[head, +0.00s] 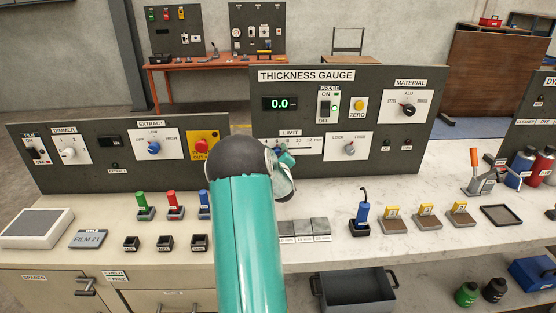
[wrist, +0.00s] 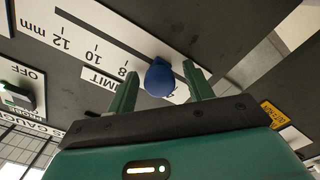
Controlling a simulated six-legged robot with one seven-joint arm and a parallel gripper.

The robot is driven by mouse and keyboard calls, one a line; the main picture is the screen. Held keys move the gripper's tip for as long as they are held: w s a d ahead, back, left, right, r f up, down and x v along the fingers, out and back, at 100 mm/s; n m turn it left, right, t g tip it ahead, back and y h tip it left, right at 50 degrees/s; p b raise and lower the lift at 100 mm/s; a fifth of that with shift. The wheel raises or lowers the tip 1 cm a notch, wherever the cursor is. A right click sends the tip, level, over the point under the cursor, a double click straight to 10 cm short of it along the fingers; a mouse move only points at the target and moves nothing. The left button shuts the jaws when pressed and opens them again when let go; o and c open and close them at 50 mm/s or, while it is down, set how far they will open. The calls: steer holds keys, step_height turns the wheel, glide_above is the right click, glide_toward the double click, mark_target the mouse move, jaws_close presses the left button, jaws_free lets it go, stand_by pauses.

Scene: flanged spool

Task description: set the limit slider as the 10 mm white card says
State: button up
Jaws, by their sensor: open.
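The limit slider has a blue knob (wrist: 159,80), seen in the wrist view on the white LIMIT scale (wrist: 105,48). The knob stands on the lower side of the 8 mark, away from 10 and 12. My gripper (wrist: 161,70) is open, with one finger on each side of the knob; I cannot tell whether either touches it. In the head view my gripper (head: 286,158) is at the left part of the LIMIT scale (head: 306,145) and partly hides it. I cannot make out a 10 mm white card.
The thickness gauge panel (head: 385,78) reads 0.0, with a probe switch (head: 325,108), yellow ZERO button (head: 358,107) and material and lock dials. Grey blocks (head: 305,227), a blue probe (head: 362,213) and yellow-topped pieces (head: 426,213) stand on the counter. My arm hides some counter.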

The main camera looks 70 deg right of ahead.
steer(key=v, duration=1.3)
steer(key=shift+a, duration=0.3)
